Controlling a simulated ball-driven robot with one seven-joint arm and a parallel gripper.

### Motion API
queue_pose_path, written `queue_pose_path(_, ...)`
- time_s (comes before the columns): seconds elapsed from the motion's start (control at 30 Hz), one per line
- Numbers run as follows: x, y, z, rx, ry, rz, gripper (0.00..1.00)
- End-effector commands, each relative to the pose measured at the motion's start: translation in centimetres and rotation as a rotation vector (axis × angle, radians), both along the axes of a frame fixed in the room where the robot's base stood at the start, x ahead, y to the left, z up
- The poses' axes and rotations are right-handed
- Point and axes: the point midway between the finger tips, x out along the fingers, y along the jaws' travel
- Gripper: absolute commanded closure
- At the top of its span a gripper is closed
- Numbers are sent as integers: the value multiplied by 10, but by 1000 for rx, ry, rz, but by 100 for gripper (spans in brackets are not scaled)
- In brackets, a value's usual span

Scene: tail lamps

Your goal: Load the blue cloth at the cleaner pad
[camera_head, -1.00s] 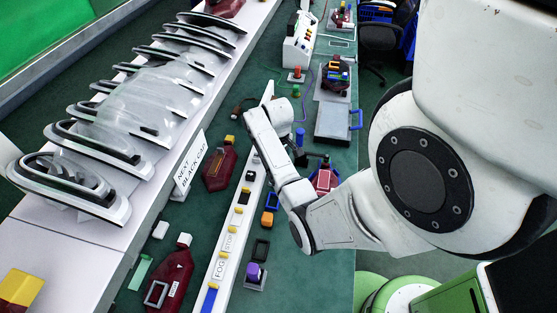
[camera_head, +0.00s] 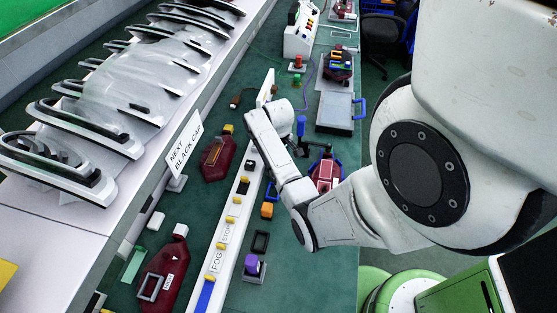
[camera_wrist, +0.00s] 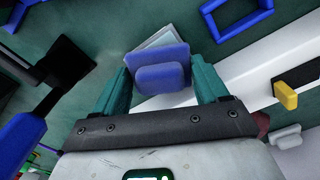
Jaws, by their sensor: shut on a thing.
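The blue cloth (camera_wrist: 162,77), a small blue folded-looking piece, sits between the teal fingers of my gripper (camera_wrist: 163,72) in the wrist view. The fingers are shut on it from both sides. Just beyond it is a pale grey-white square (camera_wrist: 163,37), partly covered by the cloth; I cannot tell whether it is the cleaner pad or whether the cloth touches it. In the head view my arm hides the gripper and the cloth.
A white rail with yellow clips (camera_head: 231,212) runs along the green bench. A blue frame (camera_wrist: 237,17) and a dark blue post (camera_wrist: 20,143) flank the gripper.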

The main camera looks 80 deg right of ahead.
Motion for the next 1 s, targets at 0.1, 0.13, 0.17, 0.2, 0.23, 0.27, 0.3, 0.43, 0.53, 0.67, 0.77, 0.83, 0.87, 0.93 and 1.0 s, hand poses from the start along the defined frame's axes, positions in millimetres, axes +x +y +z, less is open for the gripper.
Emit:
queue_pose_path(0.1,0,0,0,0,0,0,51)
queue_pose_path(0.13,0,0,0,0,0,0,51)
queue_pose_path(0.17,0,0,0,0,0,0,51)
queue_pose_path(0.2,0,0,0,0,0,0,51)
queue_pose_path(0.23,0,0,0,0,0,0,51)
queue_pose_path(0.27,0,0,0,0,0,0,51)
queue_pose_path(0.3,0,0,0,0,0,0,51)
queue_pose_path(0.43,0,0,0,0,0,0,51)
queue_pose_path(0.53,0,0,0,0,0,0,51)
queue_pose_path(0.67,0,0,-2,0,0,0,51)
queue_pose_path(0.77,0,0,-3,0,0,0,51)
queue_pose_path(0.83,0,0,-4,0,0,0,51)
queue_pose_path(0.87,0,0,-4,0,0,0,51)
queue_pose_path(0.93,0,0,-5,0,0,0,51)
queue_pose_path(1.0,0,0,-5,0,0,0,51)
